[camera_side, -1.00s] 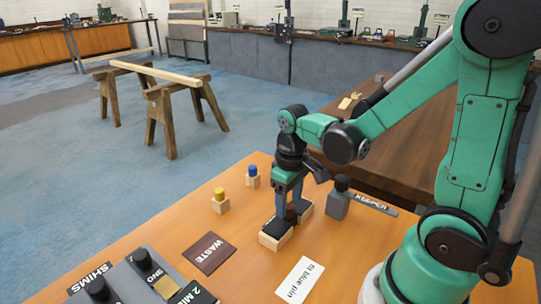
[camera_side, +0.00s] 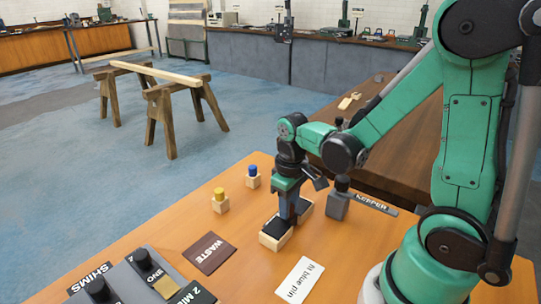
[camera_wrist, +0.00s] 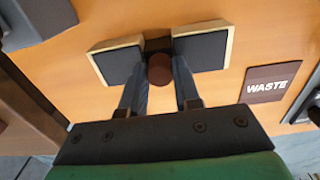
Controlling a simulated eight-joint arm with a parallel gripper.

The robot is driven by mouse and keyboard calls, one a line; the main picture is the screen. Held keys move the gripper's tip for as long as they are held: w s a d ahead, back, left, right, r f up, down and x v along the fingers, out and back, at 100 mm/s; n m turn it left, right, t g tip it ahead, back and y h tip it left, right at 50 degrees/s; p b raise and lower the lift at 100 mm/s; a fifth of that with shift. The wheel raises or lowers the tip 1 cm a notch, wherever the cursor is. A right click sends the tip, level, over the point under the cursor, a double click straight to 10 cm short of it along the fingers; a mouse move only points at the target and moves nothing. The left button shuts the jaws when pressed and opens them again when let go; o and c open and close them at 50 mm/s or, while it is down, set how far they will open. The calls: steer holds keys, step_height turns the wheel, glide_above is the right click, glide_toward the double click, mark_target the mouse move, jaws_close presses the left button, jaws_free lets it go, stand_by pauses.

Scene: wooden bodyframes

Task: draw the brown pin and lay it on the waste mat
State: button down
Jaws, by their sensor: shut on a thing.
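The brown pin (camera_wrist: 160,69) shows as a round brown top between my two fingers in the wrist view. My gripper (camera_side: 289,217) is shut on it. In the side view my gripper hides the pin. The pin is at the gap between two wooden blocks with dark tops, the near block (camera_side: 276,233) and the far block (camera_side: 306,207). Whether the pin is still seated there or lifted, I cannot tell. The waste mat (camera_side: 209,252), dark brown with white lettering, lies flat and bare to the left of the blocks; it also shows in the wrist view (camera_wrist: 271,82).
A yellow-topped pin in a wooden block (camera_side: 220,201) and a blue-topped one (camera_side: 252,178) stand behind the mat. The grey keeper (camera_side: 338,203) is right of the blocks. A white card (camera_side: 300,280) lies in front. Table between blocks and mat is clear.

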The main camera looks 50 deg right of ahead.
steer(key=shift+r, duration=0.75)
steer(key=shift+r, duration=1.7)
steer(key=w+a+r, duration=0.7)
steer(key=r, duration=0.1)
step_height(320, 180, up, 7)
glide_above(209, 251)
step_height(209, 251, down, 20)
steer(key=shift+r, duration=0.1)
